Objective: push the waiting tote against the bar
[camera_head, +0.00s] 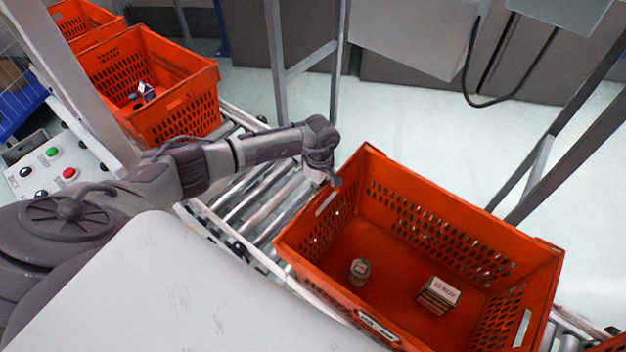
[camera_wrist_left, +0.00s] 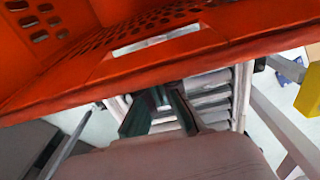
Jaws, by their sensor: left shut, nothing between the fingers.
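An orange tote (camera_head: 450,215) sits on the roller conveyor in the lower right of the head view. It holds a small can (camera_head: 360,271) and a small box (camera_head: 438,295). Its slotted end wall also fills the top of the left wrist view (camera_wrist_left: 70,85). My left gripper (camera_head: 334,181) is shut and empty at the tote's left end wall, by its upper rim. The fingers show below the rim in the left wrist view (camera_wrist_left: 163,108). I cannot tell whether they touch the wall. I cannot make out the bar. My right gripper is not in view.
Bare rollers (camera_head: 250,198) lie between the totes. A button panel (camera_head: 58,165) is at the left. Grey metal posts (camera_head: 283,75) stand behind the conveyor.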

